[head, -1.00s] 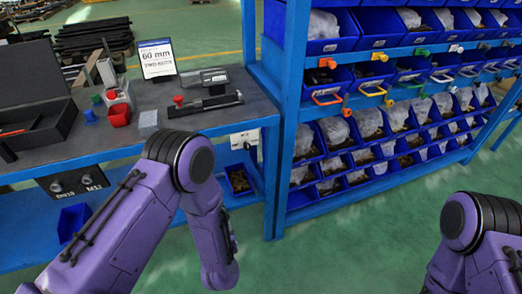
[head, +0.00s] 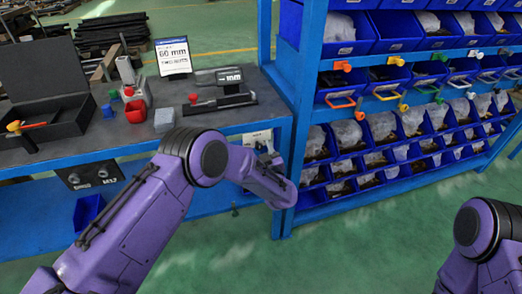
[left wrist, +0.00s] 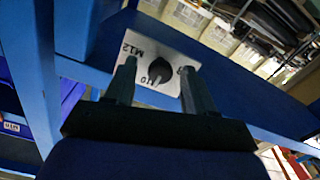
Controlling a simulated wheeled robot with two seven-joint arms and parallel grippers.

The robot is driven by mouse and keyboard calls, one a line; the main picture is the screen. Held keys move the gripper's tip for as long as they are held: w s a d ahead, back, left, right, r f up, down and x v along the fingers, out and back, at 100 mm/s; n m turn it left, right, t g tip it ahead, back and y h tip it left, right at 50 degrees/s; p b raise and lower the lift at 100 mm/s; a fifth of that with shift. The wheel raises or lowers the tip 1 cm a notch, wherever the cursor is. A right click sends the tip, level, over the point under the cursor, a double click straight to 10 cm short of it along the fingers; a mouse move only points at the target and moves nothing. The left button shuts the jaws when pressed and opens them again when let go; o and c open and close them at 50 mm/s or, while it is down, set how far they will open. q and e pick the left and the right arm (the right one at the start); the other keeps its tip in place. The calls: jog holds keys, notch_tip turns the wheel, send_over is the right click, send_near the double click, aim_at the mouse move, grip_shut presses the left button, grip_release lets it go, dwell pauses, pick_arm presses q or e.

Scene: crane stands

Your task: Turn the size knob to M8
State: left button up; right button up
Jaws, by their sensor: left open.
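The size knob (left wrist: 160,70) is dark and round on a white plate (left wrist: 208,52) in the left wrist view. Its labels read M12 and M10; a third label at the right is partly covered by a finger. My left gripper (left wrist: 158,67) is open, with one finger on each side of the knob in the picture; I cannot tell whether they touch it. The knob's pointing direction is unclear. In the head view the white plate (head: 257,137) is on the bench's front edge, partly behind my left forearm. My right gripper is out of view; only part of my right arm shows.
A blue rack (head: 305,100) with several bins stands just right of the plate. The bench top (head: 200,118) carries a black case (head: 50,85), a sign reading 60 mm (head: 173,57) and a gauge (head: 222,90). Another dark-knobbed panel (head: 90,174) is at the left.

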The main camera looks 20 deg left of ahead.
pick_arm(q)
grip_shut()
jog(key=shift+f+n, duration=0.1)
jog(key=shift+n, duration=0.2)
jog(key=n+b, duration=0.2)
jog(key=shift+f+n, duration=0.1)
jog(key=shift+n, duration=0.3)
jog(key=n+b, duration=0.2)
jog(key=n, duration=0.3)
jog(key=shift+b, duration=0.4)
jog(key=n+b, duration=0.2)
jog(key=n, duration=0.2)
jog(key=shift+n+b, duration=1.2)
jog(key=shift+n, duration=0.6)
